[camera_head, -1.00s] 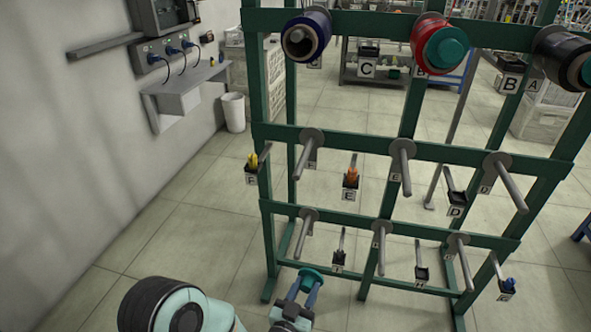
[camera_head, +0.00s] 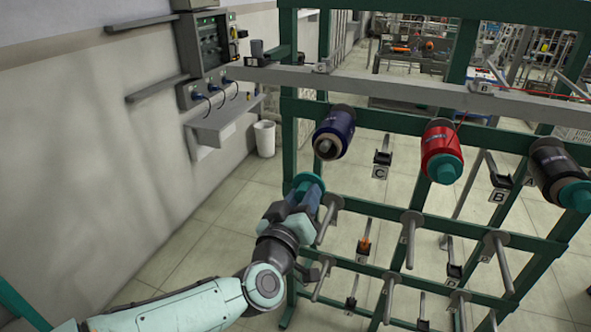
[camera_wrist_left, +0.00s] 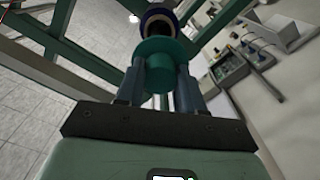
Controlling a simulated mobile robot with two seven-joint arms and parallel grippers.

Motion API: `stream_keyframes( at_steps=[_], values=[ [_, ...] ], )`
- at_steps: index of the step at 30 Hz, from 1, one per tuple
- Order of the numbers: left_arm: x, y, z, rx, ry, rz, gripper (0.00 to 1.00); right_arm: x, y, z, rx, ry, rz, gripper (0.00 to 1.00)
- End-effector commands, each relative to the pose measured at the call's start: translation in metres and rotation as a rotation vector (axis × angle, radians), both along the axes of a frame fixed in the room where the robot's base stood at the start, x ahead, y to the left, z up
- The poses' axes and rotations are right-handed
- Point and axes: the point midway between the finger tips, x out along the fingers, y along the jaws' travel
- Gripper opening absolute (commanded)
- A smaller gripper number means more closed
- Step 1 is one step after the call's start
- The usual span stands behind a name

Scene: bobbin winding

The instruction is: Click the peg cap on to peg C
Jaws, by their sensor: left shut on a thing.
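My left gripper (camera_head: 305,194) is shut on the teal peg cap (camera_head: 309,181), holding it below and a little left of the blue bobbin (camera_head: 336,130). The blue bobbin sits on the upper peg beside label C (camera_head: 380,172); its front end shows a grey core and no cap. In the left wrist view the peg cap (camera_wrist_left: 166,58) is between the two fingers, with its wide flange facing away from the gripper. The blue bobbin (camera_wrist_left: 157,17) shows beyond it, apart from the cap and partly hidden by it. My right gripper is not in view.
A red bobbin (camera_head: 440,150) and a black bobbin (camera_head: 556,170), both with teal caps, hang to the right on the green rack. Bare grey pegs (camera_head: 411,235) stick out below. A grey rail (camera_head: 400,88) crosses above.

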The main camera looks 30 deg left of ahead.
Motion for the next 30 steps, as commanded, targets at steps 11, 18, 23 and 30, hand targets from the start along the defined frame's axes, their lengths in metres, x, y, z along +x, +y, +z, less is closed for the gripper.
stream_keyframes(
  at_steps=[11, 18, 23, 30],
  values=[
    [0.008, 0.006, 0.022, -0.024, -0.001, -0.010, 0.01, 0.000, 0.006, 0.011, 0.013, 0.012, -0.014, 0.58],
    [0.040, 0.014, 0.022, -0.023, -0.001, -0.008, 0.01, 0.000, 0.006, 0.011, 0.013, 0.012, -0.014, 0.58],
    [0.062, 0.019, 0.022, -0.023, -0.002, -0.009, 0.01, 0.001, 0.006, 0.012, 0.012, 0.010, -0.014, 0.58],
    [0.060, 0.019, 0.023, -0.023, -0.003, -0.008, 0.01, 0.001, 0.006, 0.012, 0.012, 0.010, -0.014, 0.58]
  ],
)
